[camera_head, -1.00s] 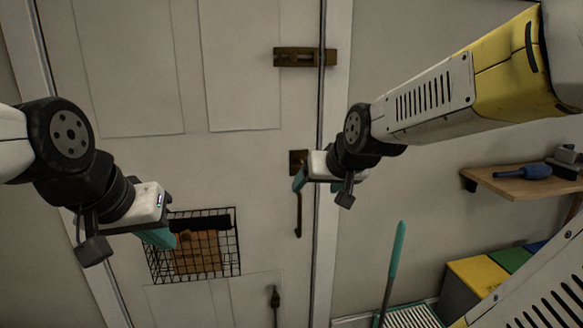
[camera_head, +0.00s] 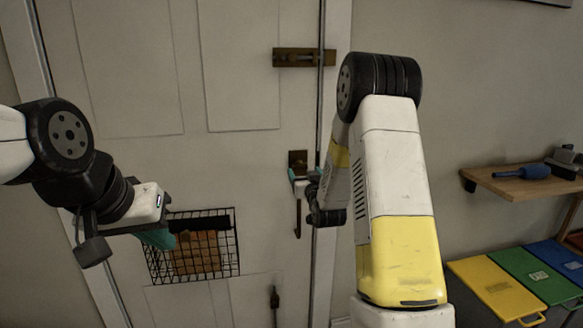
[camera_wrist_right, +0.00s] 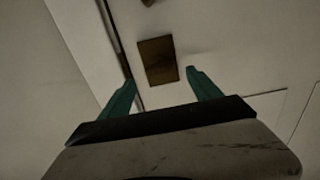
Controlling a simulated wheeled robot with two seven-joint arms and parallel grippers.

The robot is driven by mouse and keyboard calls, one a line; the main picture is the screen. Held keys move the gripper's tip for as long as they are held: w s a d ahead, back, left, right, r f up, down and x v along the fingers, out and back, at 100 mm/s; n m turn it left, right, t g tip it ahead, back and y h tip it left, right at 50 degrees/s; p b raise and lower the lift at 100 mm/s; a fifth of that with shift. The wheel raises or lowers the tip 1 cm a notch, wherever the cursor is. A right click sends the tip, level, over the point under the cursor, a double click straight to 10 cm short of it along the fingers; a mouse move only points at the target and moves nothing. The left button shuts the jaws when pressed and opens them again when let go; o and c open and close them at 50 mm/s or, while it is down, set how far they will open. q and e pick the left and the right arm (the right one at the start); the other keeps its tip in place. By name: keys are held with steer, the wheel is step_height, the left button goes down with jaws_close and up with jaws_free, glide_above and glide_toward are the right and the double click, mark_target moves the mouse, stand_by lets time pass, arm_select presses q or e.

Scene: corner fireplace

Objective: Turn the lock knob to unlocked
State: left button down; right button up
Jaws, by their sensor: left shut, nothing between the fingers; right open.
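A small brass lock plate (camera_head: 298,158) is on the white door (camera_head: 240,95), near its right edge. The plate also shows in the right wrist view (camera_wrist_right: 158,58), framed between the fingers. I cannot make out the knob or its angle in either view. My right gripper (camera_head: 300,182) is open just below the plate in the head view, with nothing between its teal fingers; I cannot tell whether they touch the door. In the right wrist view the right gripper (camera_wrist_right: 160,82) has one finger on each side of the plate. My left gripper (camera_head: 158,238) is shut and empty at the lower left.
A brass slide latch (camera_head: 304,57) sits higher on the door edge. A dark pull handle (camera_head: 297,220) hangs below the plate. A wire basket (camera_head: 232,250) is near my left gripper.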

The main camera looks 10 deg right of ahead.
mark_target(301, 167)
steer(key=w, duration=0.6)
steer(key=shift+w+a, duration=0.15)
steer(key=shift+w, duration=0.15)
steer(key=c, duration=1.4)
